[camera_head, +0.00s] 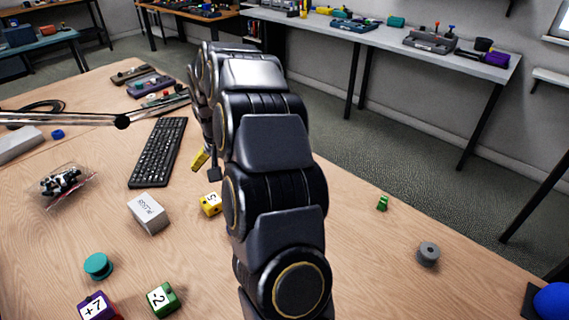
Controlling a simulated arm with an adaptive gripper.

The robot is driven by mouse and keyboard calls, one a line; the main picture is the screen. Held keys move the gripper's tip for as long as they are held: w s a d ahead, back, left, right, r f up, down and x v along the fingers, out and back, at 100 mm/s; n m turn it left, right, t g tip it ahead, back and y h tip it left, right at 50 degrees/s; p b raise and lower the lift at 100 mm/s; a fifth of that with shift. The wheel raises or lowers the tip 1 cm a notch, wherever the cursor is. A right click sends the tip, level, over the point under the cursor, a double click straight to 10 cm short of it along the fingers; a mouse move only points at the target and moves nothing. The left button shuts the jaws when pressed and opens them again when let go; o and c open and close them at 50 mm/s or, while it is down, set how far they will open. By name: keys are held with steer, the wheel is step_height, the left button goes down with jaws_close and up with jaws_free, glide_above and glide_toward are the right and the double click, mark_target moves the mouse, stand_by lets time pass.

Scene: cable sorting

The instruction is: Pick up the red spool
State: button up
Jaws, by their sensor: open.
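I see no red spool in the head view; my arm covers part of the table. A teal spool (98,265) lies at the front left, and a grey spool (428,253) stands on the right side of the table. My gripper (213,172) is mostly hidden by my own arm. One dark fingertip shows low over the table, right of the keyboard. It is open, and nothing shows held in it. A yellow piece (200,158) is beside it.
A black keyboard (158,152), a white box (149,213), and yellow (211,204), green (162,299) and purple (98,306) cubes are on the table. A bagged bundle (61,183) lies left. A small green piece (382,202) and blue ball (552,301) are right.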

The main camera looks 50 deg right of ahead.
steer(key=s+d+f+m+h, duration=0.1)
steer(key=d+f+m, duration=0.1)
steer(key=d+f, duration=0.3)
steer(key=s+d+f+m+h, duration=0.1)
steer(key=d+f, duration=0.4)
steer(key=d, duration=0.8)
steer(key=d+f+m+h, duration=0.2)
steer(key=d+f+m, duration=0.2)
steer(key=d, duration=0.6)
steer(key=shift+s+f+g, duration=0.4)
steer(key=shift+f, duration=0.3)
steer(key=shift+x, duration=3.15)
steer(key=shift+w+f, duration=0.1)
steer(key=shift+f, duration=0.1)
steer(key=shift+w+f, duration=0.1)
steer(key=shift+f, duration=0.25)
steer(key=shift+d, duration=0.1)
steer(key=c, duration=1.2)
